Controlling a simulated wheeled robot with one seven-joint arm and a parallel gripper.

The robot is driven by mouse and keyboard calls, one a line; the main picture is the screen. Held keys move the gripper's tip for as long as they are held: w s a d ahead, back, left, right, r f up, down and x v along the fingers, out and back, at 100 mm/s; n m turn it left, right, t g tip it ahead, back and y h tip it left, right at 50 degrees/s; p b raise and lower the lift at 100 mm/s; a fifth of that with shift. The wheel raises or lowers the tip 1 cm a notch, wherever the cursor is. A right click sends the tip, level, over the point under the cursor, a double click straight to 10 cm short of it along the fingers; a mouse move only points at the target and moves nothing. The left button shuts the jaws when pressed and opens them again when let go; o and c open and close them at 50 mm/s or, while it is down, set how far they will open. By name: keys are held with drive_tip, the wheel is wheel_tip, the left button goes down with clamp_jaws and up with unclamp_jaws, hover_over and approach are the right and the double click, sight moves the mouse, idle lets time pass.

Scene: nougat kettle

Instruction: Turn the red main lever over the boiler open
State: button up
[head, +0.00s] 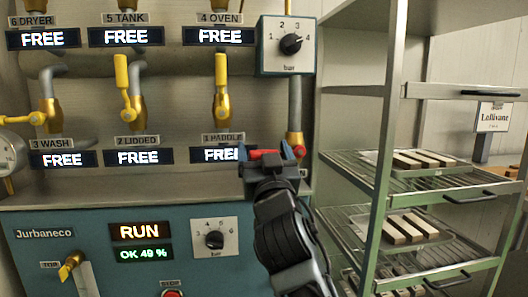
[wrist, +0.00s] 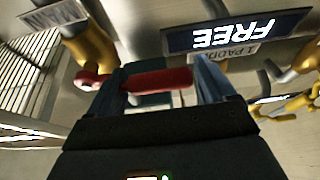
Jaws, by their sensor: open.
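The red main lever (head: 264,153) lies roughly horizontal, reaching left from a brass valve (head: 295,139) on the vertical pipe right of the 1 PADDLE display. My gripper (head: 266,151) is at the lever, with one blue-grey finger on each side in the picture. In the wrist view the red lever (wrist: 156,82) crosses the gap between the open fingers of my gripper (wrist: 163,84). Its red hub (wrist: 88,80) sits by the brass valve outside the fingers. Whether a finger touches the lever cannot be told. My gripper hides part of the wall behind it.
Yellow-handled valves (head: 221,90) and FREE displays (head: 138,157) fill the wall to the left. A bar dial (head: 290,44) is above the lever. The teal boiler panel (head: 80,262) is below. A green rack (head: 385,160) with trays stands close on the right.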

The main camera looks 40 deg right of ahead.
drive_tip(key=c, duration=1.4)
